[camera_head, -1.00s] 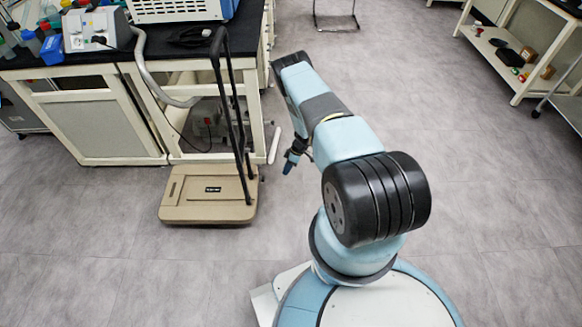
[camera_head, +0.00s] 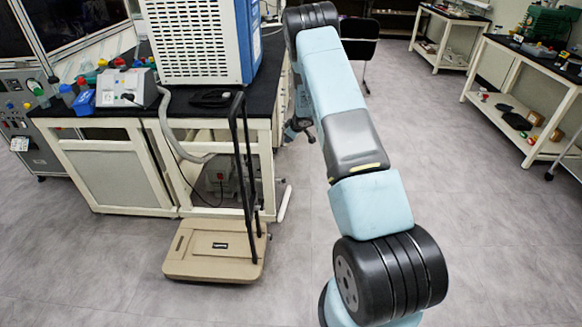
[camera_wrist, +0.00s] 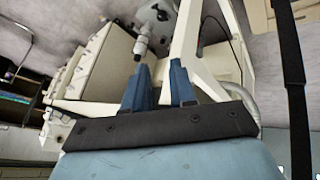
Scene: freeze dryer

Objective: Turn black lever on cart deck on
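A tan platform cart (camera_head: 190,262) with a tall black handle (camera_head: 243,160) stands on the floor at the front of the lab bench. A small dark patch (camera_head: 220,245) shows on its deck; I cannot make out a lever there. My gripper (camera_head: 298,128) is partly hidden behind my arm in the head view, right of the bench and above the cart deck in the picture. In the wrist view its two blue fingers (camera_wrist: 159,64) are apart with nothing between them. Beyond them is a pale fitting with a dark end (camera_wrist: 141,46). The black bar (camera_wrist: 290,80) at right looks like the cart handle.
The bench (camera_head: 105,165) carries a blue-and-white machine (camera_head: 200,42) and a small grey device (camera_head: 128,88). Equipment (camera_head: 218,178) sits under the bench behind the handle. A shelf table (camera_head: 530,75) stands far right. The floor between is clear.

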